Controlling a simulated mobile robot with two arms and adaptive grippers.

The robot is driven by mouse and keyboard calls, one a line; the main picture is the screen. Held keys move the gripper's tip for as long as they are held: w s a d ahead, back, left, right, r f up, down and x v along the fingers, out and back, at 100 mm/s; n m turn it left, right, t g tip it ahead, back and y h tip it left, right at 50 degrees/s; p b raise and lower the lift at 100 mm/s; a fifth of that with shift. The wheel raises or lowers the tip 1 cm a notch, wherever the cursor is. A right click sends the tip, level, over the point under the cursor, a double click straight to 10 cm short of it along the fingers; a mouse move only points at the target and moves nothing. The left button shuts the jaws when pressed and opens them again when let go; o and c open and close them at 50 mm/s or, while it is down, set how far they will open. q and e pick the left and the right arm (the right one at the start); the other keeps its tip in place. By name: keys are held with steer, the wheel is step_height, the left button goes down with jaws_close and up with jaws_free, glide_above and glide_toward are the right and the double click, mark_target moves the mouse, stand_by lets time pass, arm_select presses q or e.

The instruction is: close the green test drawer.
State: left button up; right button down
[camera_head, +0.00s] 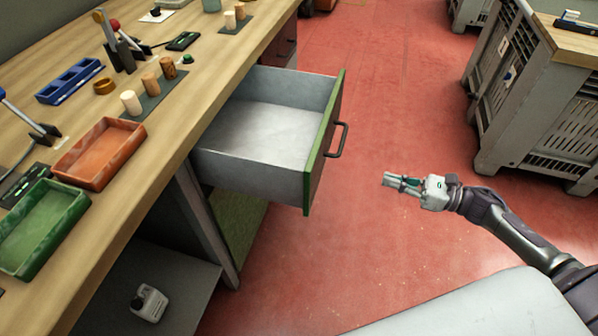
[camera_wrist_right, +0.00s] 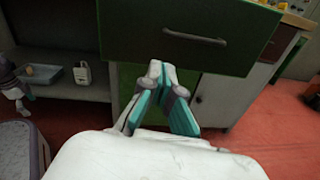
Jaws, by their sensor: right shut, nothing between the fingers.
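The green test drawer (camera_head: 265,138) is pulled well out of the bench in the head view. It looks empty inside, and its green front (camera_head: 325,140) carries a dark bar handle (camera_head: 342,140). In the right wrist view the drawer front (camera_wrist_right: 190,45) fills the upper middle, with its handle (camera_wrist_right: 194,37) across it. My right gripper (camera_head: 390,181) is shut and empty, in front of the drawer, to the right of the handle and apart from it. Its fingertips (camera_wrist_right: 158,68) show below the handle in the wrist view.
The wooden bench top (camera_head: 190,95) holds a green tray (camera_head: 45,228), an orange tray (camera_head: 100,153), a blue tray (camera_head: 70,80) and several cork stoppers. A white bottle (camera_head: 149,303) stands on the lower shelf. A grey crate (camera_head: 545,100) stands at right. Red floor between is clear.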

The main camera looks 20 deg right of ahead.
steer(key=a+n+g, duration=0.1)
steer(key=n, duration=0.1)
steer(key=p, duration=0.1)
glide_toward(321, 165)
steer(key=shift+y, duration=0.4)
steer(key=x, duration=0.6)
steer(key=shift+s+a, duration=0.1)
steer(key=shift+s, duration=0.05)
arm_select(q)
steer(key=shift+s+a+f, duration=0.2)
steer(key=shift+s+f, duration=0.5)
steer(key=shift+s, duration=0.15)
steer(key=shift+s+a+f, duration=0.15)
steer(key=shift+s+f, duration=0.55)
steer(key=shift+s, duration=0.15)
arm_select(e)
steer(key=shift+w+a, duration=0.4)
steer(key=shift+a, duration=0.2)
